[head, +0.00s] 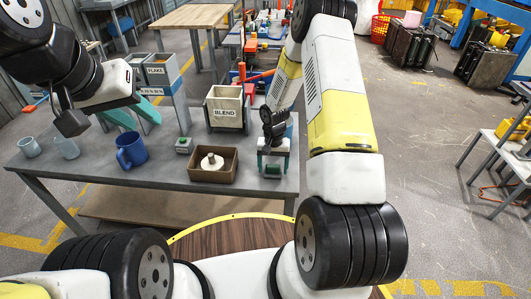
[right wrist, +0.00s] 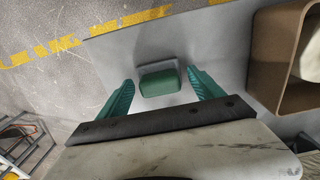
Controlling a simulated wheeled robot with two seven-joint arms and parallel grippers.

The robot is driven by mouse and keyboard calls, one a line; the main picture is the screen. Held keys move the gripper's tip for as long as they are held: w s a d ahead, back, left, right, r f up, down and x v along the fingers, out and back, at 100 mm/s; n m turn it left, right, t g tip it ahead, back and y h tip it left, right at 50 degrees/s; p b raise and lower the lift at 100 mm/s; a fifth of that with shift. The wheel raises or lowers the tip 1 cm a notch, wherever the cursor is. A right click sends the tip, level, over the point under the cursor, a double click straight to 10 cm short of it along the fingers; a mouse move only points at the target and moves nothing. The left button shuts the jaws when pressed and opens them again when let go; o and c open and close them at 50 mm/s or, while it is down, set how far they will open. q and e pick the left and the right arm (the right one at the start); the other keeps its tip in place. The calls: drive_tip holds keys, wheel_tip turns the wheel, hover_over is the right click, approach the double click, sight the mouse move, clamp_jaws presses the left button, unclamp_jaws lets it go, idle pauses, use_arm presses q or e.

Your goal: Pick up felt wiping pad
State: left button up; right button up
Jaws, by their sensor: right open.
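The felt wiping pad, a small grey block with a green face, lies on the grey table (head: 80,168) near its right end. In the head view the pad (head: 272,171) is just below my right gripper (head: 273,163). In the right wrist view the pad (right wrist: 158,83) sits between the spread teal fingers of my right gripper (right wrist: 160,98), with a gap on each side. The right gripper is open and empty. My left gripper (head: 134,114) is above the table's left part, its teal fingers apart and nothing between them.
A brown open box (head: 213,177) with a white roll stands left of the pad.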

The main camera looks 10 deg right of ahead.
sight(273, 167)
drive_tip(key=c, duration=1.4)
drive_tip(key=shift+r, duration=0.9)
drive_tip(key=shift+s+a+r, duration=0.1)
drive_tip(key=shift+s+r, duration=0.1)
drive_tip(key=shift+r, duration=0.3)
drive_tip(key=shift+s+r, duration=0.15)
drive_tip(key=shift+r, duration=0.35)
drive_tip(key=s+a, duration=0.1)
drive_tip(key=s, duration=0.4)
drive_tip(key=s+a+r, duration=0.1)
drive_tip(key=s, duration=0.3)
drive_tip(key=s+a, duration=0.2)
drive_tip(key=s, duration=0.3)
drive_tip(key=shift+s+a+r, duration=0.1)
drive_tip(key=shift+s+r, duration=0.05)
drive_tip(key=shift+s, duration=0.2)
